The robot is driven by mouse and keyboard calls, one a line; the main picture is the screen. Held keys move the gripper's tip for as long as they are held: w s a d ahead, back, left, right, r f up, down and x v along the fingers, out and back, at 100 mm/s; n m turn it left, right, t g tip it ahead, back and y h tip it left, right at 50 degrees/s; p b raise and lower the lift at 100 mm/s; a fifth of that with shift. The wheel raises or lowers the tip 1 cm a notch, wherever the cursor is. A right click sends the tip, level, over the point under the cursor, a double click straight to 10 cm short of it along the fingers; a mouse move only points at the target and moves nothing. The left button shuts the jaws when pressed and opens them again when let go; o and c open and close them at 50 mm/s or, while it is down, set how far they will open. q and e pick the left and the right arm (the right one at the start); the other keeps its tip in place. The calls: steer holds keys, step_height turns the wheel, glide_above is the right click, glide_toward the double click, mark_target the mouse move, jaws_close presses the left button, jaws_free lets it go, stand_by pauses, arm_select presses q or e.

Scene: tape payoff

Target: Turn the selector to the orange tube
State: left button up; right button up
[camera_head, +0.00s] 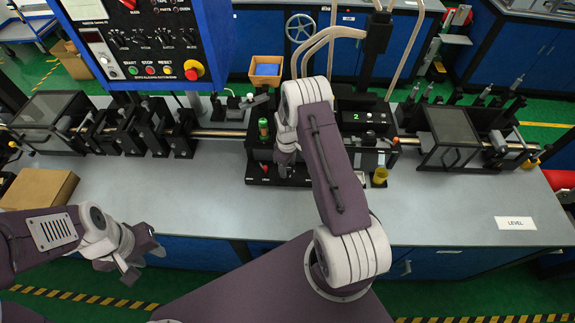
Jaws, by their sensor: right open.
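My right arm reaches over the bench to the black station (262,178) in the middle. My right gripper (285,168) is open at the front left of that station, pointing down. The arm and wrist cover part of the station, and I cannot make out the selector for certain. A small red piece (265,168) shows just left of the gripper. A green-topped cylinder (263,128) stands behind it. Several pale tubes (330,36) curve up behind the station; none is clearly orange. My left gripper (146,263) is at the bench's front left edge, apart from everything, and looks open.
A control panel (150,42) with buttons hangs at the upper left. A cardboard box (38,188) lies at left.

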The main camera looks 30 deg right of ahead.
steer(key=shift+w+a, duration=0.1)
steer(key=c, duration=0.4)
jaws_close()
